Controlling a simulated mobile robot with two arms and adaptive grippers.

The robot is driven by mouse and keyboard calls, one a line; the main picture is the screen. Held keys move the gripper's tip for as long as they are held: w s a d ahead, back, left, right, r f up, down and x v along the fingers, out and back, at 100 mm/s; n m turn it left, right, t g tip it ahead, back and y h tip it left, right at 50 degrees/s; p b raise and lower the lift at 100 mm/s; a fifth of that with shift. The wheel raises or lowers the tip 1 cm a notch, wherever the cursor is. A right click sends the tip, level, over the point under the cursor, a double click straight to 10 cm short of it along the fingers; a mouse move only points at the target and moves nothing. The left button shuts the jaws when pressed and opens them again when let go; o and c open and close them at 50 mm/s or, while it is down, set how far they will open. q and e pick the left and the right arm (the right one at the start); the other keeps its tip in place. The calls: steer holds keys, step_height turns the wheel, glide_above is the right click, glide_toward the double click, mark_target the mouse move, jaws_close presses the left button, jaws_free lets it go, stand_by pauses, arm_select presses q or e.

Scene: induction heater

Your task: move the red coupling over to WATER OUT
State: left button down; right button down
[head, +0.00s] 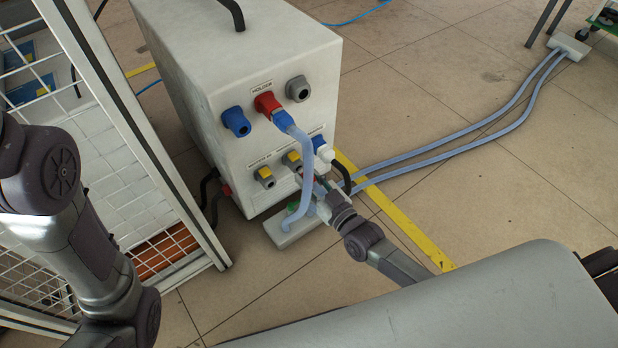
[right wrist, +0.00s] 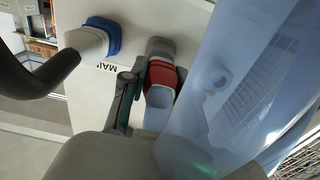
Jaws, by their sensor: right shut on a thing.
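The pale heater box (head: 190,60) shows its port panel to the front. My right gripper (head: 322,188) is low at the panel's right side, shut on the red coupling (head: 317,179). The coupling is mostly hidden in the head view. In the right wrist view its red collar (right wrist: 163,75) sits beside a dark finger, with a pale hose end (right wrist: 157,109) below. Whether it touches a port cannot be told. Two grey ports with yellow collars (head: 265,177) (head: 291,160) sit low on the panel; their labels are unreadable. My left arm shows at left, its gripper out of view.
That hose hangs before the panel and close to my wrist camera. A white plug (head: 326,154) sits right. A white mesh fence (head: 150,150) stands left.

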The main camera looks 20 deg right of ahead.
steer(key=shift+r, duration=0.1)
steer(key=shift+w, duration=0.1)
steer(key=shift+w+a, duration=0.25)
steer(key=shift+w, duration=0.3)
stand_by(0.4)
steer(key=c, duration=0.8)
jaws_free()
